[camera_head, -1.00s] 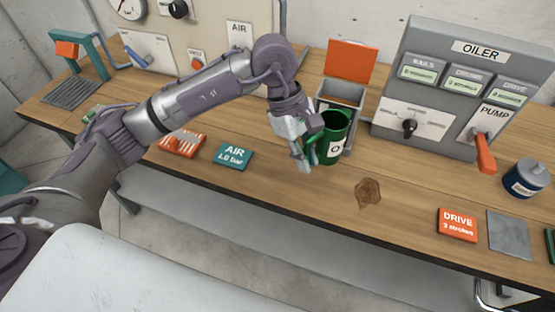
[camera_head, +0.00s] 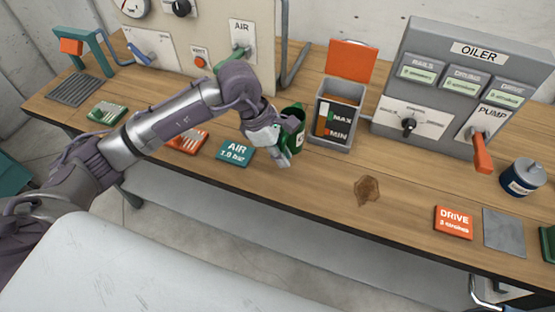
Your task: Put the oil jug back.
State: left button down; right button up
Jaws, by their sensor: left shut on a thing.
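The green oil jug (camera_head: 298,121) is at the middle of the bench, partly hidden behind my left gripper. A strip of its white label shows on its right side. My left gripper (camera_head: 284,153) is shut on the jug at its left side. I cannot tell whether the jug touches the bench top. The grey oil box (camera_head: 334,137) with its orange lid (camera_head: 352,61) up stands just right of the jug, showing a gauge marked MAX and MIN. My right gripper is not in view.
The grey oiler (camera_head: 462,85) with its orange pump lever (camera_head: 481,152) stands at the right. A teal AIR card (camera_head: 235,153) lies left of my gripper. A brown stain (camera_head: 367,189) marks the bench. A blue can (camera_head: 524,177) and grey plate (camera_head: 503,232) are farther right.

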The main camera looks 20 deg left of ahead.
pick_arm(q)
jog(key=shift+a+f, duration=0.35)
jog(key=shift+a, duration=0.2)
notch_tip(320, 180, down, 4)
jog(key=shift+r+p, duration=0.1)
jog(key=shift+p, duration=0.65)
jog(key=shift+f+b, duration=0.3)
jog(key=c, duration=1.2)
grip_release()
jog(key=shift+r, duration=0.1)
jog(key=shift+r, duration=0.1)
